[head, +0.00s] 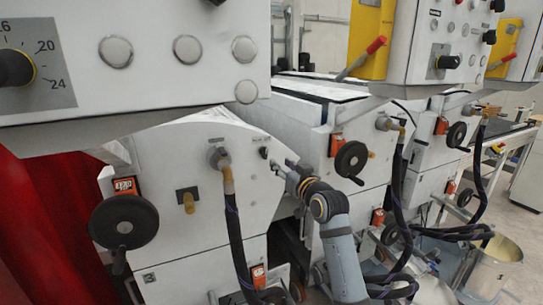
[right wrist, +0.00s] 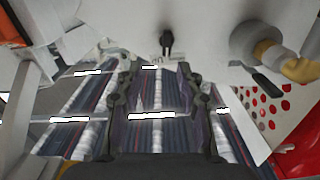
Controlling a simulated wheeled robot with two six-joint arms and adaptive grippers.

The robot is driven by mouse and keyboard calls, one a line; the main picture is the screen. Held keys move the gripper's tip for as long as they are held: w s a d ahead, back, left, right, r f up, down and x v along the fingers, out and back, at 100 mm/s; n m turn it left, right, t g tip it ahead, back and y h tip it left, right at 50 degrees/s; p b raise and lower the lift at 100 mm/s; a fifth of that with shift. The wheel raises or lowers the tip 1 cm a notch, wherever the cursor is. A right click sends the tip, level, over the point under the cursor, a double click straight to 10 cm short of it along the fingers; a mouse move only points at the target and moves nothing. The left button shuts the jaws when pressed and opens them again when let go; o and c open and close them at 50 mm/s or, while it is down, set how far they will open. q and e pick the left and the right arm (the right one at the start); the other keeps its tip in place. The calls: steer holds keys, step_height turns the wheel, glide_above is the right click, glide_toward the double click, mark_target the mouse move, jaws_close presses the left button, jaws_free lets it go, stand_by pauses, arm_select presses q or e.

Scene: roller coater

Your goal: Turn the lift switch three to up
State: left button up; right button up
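A small black switch (head: 263,152) sits on the white front panel of the nearest machine, just right of a brass pipe fitting. In the right wrist view the black switch (right wrist: 167,40) is a short lever on the white panel, beyond the fingertips and roughly in line with the gap between them. My right gripper (head: 282,168) is just right of and below the switch. In the right wrist view the right gripper (right wrist: 156,68) has its two dark fingers apart with nothing between them. No contact with the switch shows. The switch's label is not readable. My left gripper is not in view.
A brass pipe fitting (head: 228,178) with a dark hose stands left of the switch. A black handwheel (head: 124,222) is at the left, another handwheel (head: 351,160) right of my gripper. A control box (head: 120,60) overhangs above. A metal bucket (head: 490,262) stands at the right.

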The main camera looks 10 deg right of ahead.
mark_target(266, 153)
steer(key=w, duration=0.1)
steer(key=w+a+p, duration=0.1)
steer(key=w, duration=0.2)
steer(key=shift+a+r, duration=0.4)
steer(key=w, duration=0.1)
steer(key=w+a+p, duration=0.1)
steer(key=w, duration=0.1)
steer(key=shift+w+f, duration=0.15)
steer(key=shift+w, duration=0.1)
steer(key=shift+w+d+f+p, duration=0.1)
steer(key=shift+w+d+p, duration=0.05)
steer(key=shift+w+p, duration=0.2)
steer(key=c, duration=0.4)
jaws_close()
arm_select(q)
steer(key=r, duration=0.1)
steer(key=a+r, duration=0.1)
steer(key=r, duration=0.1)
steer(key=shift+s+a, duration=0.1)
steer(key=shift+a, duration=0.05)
